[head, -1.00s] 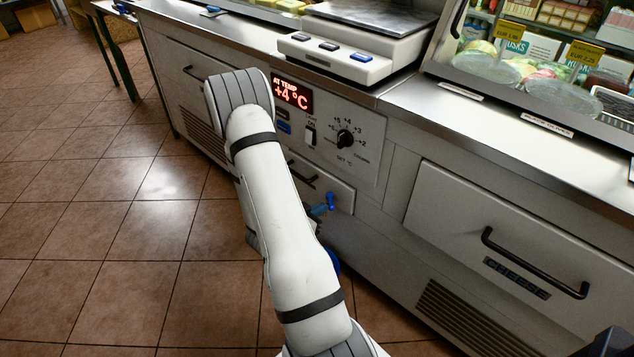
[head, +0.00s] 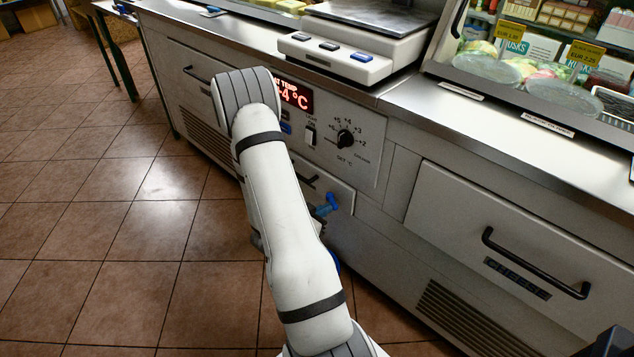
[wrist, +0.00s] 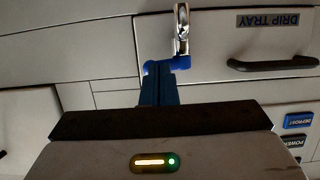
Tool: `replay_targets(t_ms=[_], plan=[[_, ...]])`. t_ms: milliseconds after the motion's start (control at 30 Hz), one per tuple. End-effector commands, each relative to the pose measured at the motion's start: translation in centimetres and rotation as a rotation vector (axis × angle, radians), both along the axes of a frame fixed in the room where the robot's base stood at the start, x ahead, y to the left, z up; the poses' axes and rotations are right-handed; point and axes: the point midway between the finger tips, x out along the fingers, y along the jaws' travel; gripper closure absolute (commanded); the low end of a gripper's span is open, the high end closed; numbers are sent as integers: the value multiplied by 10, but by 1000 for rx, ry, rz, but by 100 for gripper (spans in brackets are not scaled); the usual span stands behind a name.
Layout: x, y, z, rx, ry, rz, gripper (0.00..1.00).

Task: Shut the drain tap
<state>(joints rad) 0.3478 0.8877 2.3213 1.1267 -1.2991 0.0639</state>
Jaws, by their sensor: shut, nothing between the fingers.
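The drain tap (head: 331,199) shows as a small blue part low on the counter front, below the drip tray drawer's handle, just right of my arm in the head view. The wrist view sees the scene upside down. There the tap (wrist: 181,62) has a bright metal piece and a blue part beside it. My gripper (wrist: 156,78) is shut and empty, its narrow dark blue fingers reaching up to the tap's blue part. The tips look close to it; I cannot tell if they touch. In the head view my arm hides most of the gripper.
The drip tray drawer (wrist: 222,52) with its black handle is beside the tap. Above it are a control panel with a dial (head: 345,139) and a red temperature display (head: 296,97). A cheese drawer (head: 510,230) is to the right. Open tiled floor (head: 120,230) lies left.

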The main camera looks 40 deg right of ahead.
Motion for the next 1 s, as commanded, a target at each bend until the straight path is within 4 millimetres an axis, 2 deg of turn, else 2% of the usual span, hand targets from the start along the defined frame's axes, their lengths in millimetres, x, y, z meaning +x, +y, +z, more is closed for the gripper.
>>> replay_targets(t_ms=[1000], plan=[[-10, -19, 0, 0, 0, -1, 100]])
